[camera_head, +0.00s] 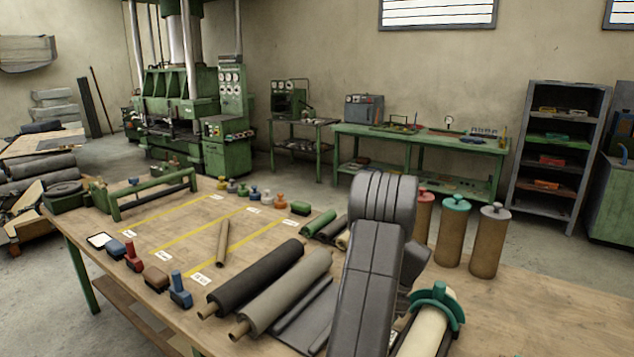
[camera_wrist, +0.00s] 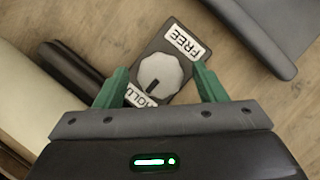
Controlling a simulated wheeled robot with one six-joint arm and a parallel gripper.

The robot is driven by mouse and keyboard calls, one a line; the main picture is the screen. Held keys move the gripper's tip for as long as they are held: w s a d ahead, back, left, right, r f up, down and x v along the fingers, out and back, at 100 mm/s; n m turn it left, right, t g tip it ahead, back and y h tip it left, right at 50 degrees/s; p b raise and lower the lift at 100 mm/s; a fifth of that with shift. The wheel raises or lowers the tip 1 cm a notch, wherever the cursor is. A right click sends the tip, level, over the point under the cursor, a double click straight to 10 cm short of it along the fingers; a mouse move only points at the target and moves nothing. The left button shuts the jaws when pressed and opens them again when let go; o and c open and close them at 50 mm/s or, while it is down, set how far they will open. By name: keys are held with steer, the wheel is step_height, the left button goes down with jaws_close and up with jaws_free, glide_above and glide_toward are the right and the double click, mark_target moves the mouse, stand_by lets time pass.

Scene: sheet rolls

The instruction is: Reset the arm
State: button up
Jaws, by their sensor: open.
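My gripper (camera_wrist: 161,86) shows in the wrist view with its two green fingers spread apart and nothing between them in its grasp. Below it is a dark plate with a grey round knob (camera_wrist: 160,74) and white labels; one reads FREE (camera_wrist: 184,42) and the other, partly hidden by my gripper, seems to read HOLD. I cannot tell whether the fingers touch the plate. In the head view my grey arm (camera_head: 372,270) reaches over the wooden table (camera_head: 560,300), and my gripper is hidden there.
A black roll (camera_head: 258,275) and a grey roll (camera_head: 285,292) lie left of my arm. A cream roll (camera_head: 425,335) with a teal clamp (camera_head: 437,296) lies to its right. Several brown canisters (camera_head: 453,235) stand behind. The table's right part is mostly clear.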

steer(key=n+g, duration=0.1)
steer(key=n, duration=0.1)
steer(key=n+g+h, duration=0.1)
steer(key=n, duration=0.2)
steer(key=shift+w+r+n, duration=0.1)
steer(key=shift+w+n, duration=0.1)
steer(key=shift+n, duration=0.1)
steer(key=n, duration=0.2)
steer(key=n+g+h, duration=0.1)
steer(key=n, duration=0.2)
steer(key=shift+a+h, duration=0.15)
steer(key=shift+h, duration=0.15)
steer(key=n+h, duration=0.1)
steer(key=n, duration=0.1)
steer(key=n+h+b, duration=0.1)
steer(key=n, duration=0.2)
steer(key=shift+a+g, duration=0.15)
steer(key=shift+g, duration=0.25)
steer(key=n+h, duration=0.1)
steer(key=n, duration=0.3)
steer(key=shift+a+n+h+b, duration=0.1)
steer(key=shift+n+h+b, duration=0.3)
steer(key=shift+a+t, duration=0.1)
steer(key=shift+t, duration=0.2)
